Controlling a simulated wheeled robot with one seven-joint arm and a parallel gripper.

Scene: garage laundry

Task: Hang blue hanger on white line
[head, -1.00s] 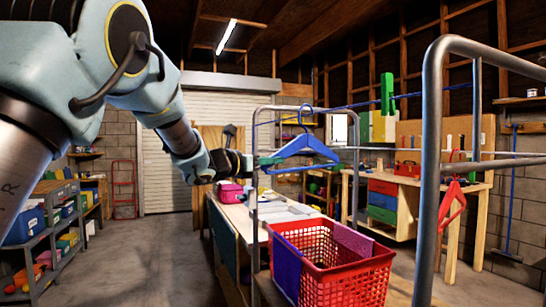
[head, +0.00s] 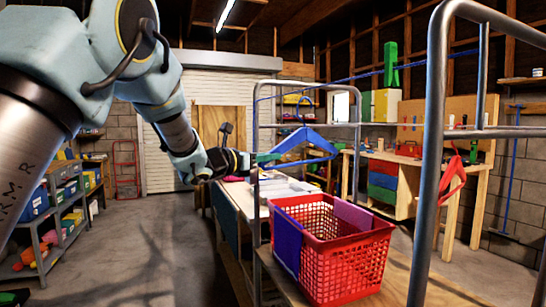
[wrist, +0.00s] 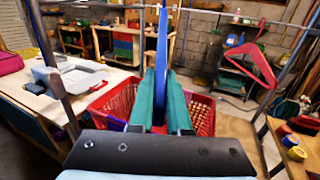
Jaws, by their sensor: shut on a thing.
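The blue hanger (head: 318,142) is held up in front of the metal rack, its hook upward and its body slightly tilted. My gripper (head: 265,157) is shut on the hanger's left end. In the wrist view the hanger (wrist: 162,45) appears edge-on as a blue strip between the green fingers of my gripper (wrist: 161,85). A thin white line (wrist: 225,15) crosses the top of the wrist view, beyond the hanger. In the head view the line is hard to make out. I cannot tell from these frames whether the hook touches any line.
A red hanger (head: 452,180) hangs at the right of the rack; it also shows in the wrist view (wrist: 250,58). The rack's thick grey post (head: 428,170) stands near on the right. A red basket (head: 345,262) with purple cloth is below the blue hanger.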

